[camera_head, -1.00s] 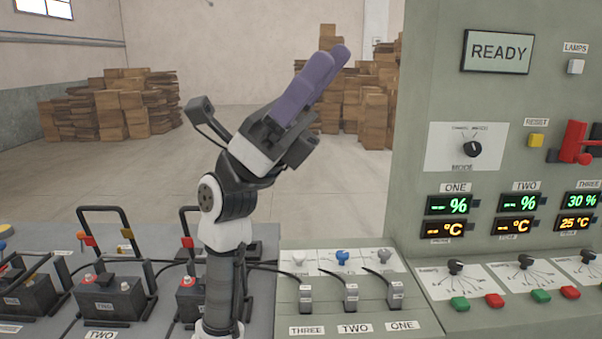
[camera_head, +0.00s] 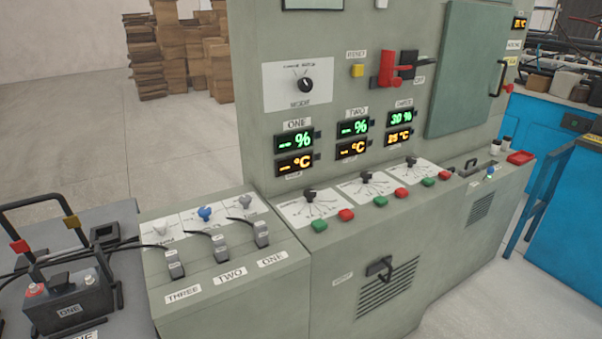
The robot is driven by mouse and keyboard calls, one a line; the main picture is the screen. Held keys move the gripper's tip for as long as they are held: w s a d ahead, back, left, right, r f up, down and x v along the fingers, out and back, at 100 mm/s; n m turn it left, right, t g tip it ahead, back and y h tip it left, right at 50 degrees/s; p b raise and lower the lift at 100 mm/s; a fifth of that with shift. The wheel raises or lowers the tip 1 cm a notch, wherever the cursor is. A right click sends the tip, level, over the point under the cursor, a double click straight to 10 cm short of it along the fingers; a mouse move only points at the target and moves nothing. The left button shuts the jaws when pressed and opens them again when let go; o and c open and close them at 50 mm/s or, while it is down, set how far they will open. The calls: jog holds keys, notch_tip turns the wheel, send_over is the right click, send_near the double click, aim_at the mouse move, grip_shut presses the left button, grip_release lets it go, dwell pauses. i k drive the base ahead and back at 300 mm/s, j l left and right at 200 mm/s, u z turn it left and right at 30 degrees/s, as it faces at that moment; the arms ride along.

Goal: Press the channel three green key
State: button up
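The control cabinet has a row of green and red keys on its sloped desk. The rightmost green key (camera_head: 428,181) lies below the THREE display (camera_head: 400,126), which reads 30 % and 25 °C. A red key (camera_head: 444,175) sits just right of it, and a black rotary knob (camera_head: 411,162) is above it. Two more green keys sit below displays ONE (camera_head: 320,225) and TWO (camera_head: 380,201). My gripper and arm are out of view.
A lower desk with three cable plugs, labelled THREE, TWO, ONE (camera_head: 271,260), stands left of the cabinet. A black battery (camera_head: 68,305) sits at the far left. A blue bench (camera_head: 575,215) stands at the right. Open floor (camera_head: 470,290) lies before the cabinet.

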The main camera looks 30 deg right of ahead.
aim_at(428, 182)
jog(key=z, duration=1.55)
